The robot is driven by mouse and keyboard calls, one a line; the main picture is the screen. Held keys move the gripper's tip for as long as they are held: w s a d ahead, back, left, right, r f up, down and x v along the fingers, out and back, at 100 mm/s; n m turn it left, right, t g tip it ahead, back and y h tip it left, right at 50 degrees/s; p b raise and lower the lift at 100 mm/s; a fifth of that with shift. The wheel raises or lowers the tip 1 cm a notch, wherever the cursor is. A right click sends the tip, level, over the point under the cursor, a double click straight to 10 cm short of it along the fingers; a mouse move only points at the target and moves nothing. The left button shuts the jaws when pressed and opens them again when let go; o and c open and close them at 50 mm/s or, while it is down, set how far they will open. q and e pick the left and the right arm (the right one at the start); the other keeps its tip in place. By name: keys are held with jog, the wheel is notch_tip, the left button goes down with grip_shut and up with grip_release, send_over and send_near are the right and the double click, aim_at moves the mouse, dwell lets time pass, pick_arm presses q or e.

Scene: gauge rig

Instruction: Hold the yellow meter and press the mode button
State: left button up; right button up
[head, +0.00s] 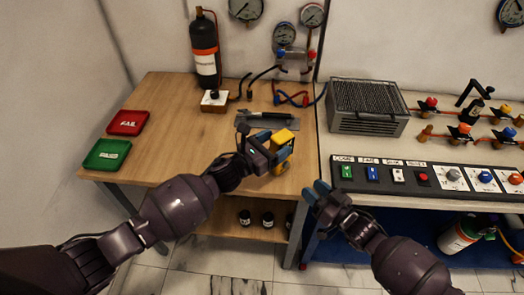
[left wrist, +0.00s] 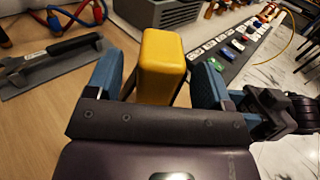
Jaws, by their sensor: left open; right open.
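The yellow meter (head: 284,137) stands near the right front edge of the wooden table. My left gripper (head: 264,148) is open at the meter. In the left wrist view the meter's yellow top (left wrist: 162,62) sits between the two blue fingers, with a visible gap at least on the left side. The meter's face and its mode button are hidden from me. My right gripper (head: 318,193) is open and empty, lower and to the right of the meter, in front of the gap between the two benches.
A trowel-like tool (head: 268,120) lies just behind the meter and also shows in the left wrist view (left wrist: 52,62). A grey grill-topped box (head: 368,106) and a button panel (head: 410,176) are on the right bench. Red (head: 128,122) and green (head: 107,153) trays lie left. The table's middle is clear.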

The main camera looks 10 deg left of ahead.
pick_arm(q)
jog(key=shift+x, duration=1.5)
jog(key=shift+c, duration=0.4)
jog(key=c, duration=1)
jog(key=shift+c, duration=0.3)
pick_arm(e)
grip_shut()
